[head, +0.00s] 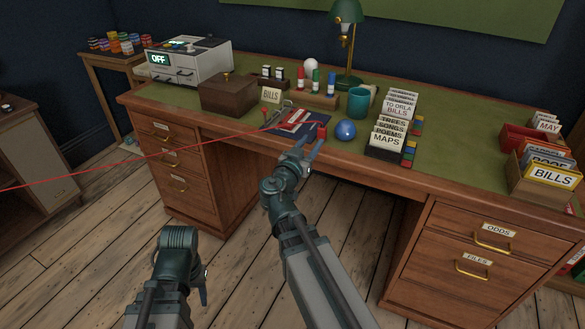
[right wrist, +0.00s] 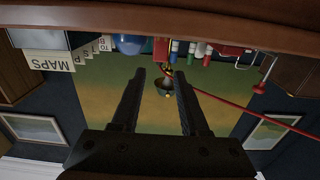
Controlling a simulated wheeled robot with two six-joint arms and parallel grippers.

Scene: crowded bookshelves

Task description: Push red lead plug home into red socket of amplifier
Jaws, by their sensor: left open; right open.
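The red lead (head: 130,161) runs taut from the left edge of the head view to the desk's front edge. It also crosses the right wrist view (right wrist: 250,109), ending near the fingertips; I cannot make out its plug clearly. A pale boxy unit with an OFF display (head: 190,62), apparently the amplifier, stands at the desk's back left; no red socket can be made out. My right gripper (head: 309,141) is open at the desk's front edge; it also shows in the right wrist view (right wrist: 160,72) with nothing clearly between its fingers. My left gripper (head: 204,287) is open, low before the desk.
A red block (head: 321,131) and blue ball (head: 346,130) lie just beyond my right gripper. Floor in front is free.

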